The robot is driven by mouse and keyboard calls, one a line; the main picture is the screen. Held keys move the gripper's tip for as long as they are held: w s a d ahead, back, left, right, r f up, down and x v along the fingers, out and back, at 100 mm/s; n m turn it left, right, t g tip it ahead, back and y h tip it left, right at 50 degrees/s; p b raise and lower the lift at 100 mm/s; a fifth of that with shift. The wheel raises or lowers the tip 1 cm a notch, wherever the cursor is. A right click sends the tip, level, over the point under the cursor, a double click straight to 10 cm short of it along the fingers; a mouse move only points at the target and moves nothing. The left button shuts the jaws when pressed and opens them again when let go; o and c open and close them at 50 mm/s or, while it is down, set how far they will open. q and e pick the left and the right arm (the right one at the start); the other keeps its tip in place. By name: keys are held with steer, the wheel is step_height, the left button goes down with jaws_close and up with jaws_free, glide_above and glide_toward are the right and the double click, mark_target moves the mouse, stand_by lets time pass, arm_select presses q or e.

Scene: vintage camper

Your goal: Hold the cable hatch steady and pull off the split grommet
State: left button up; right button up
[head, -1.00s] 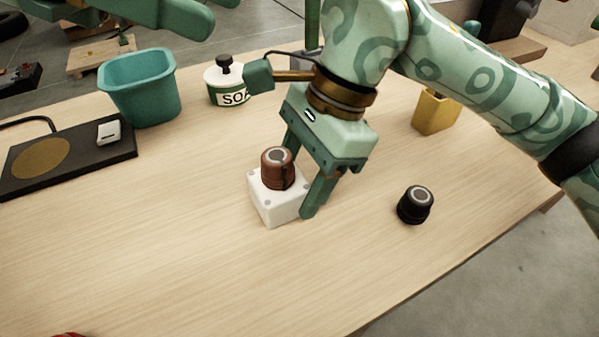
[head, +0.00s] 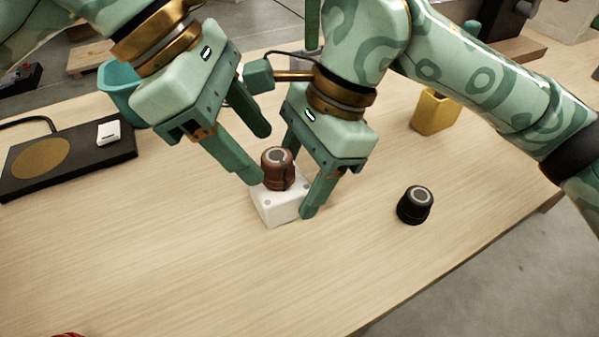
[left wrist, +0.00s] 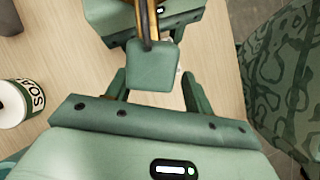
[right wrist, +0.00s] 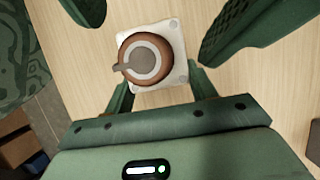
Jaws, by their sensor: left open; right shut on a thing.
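The cable hatch (head: 281,211) is a white square block with screws at its corners, standing on the table. The split grommet (head: 277,170) is a reddish-brown round cap with a grey ring on top and a slit in its side. It sits upright on the hatch, also in the right wrist view (right wrist: 134,48). My right gripper (head: 298,184) is shut on the hatch, its fingers on opposite sides. My left gripper (head: 260,157) is open, its fingers reaching down close beside the grommet; I cannot tell whether they touch it. In the left wrist view my right arm hides the grommet.
A black cap (head: 415,205) stands on the table to the right. A yellow cup (head: 435,112), a teal bin (head: 118,90) and a dark pad (head: 75,160) with a white block (head: 108,133) stand farther out. My two grippers are very close together.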

mark_target(262, 155)
arm_select(q)
steer(key=shift+x, duration=1.5)
steer(key=c, duration=1.1)
steer(key=shift+r, duration=0.2)
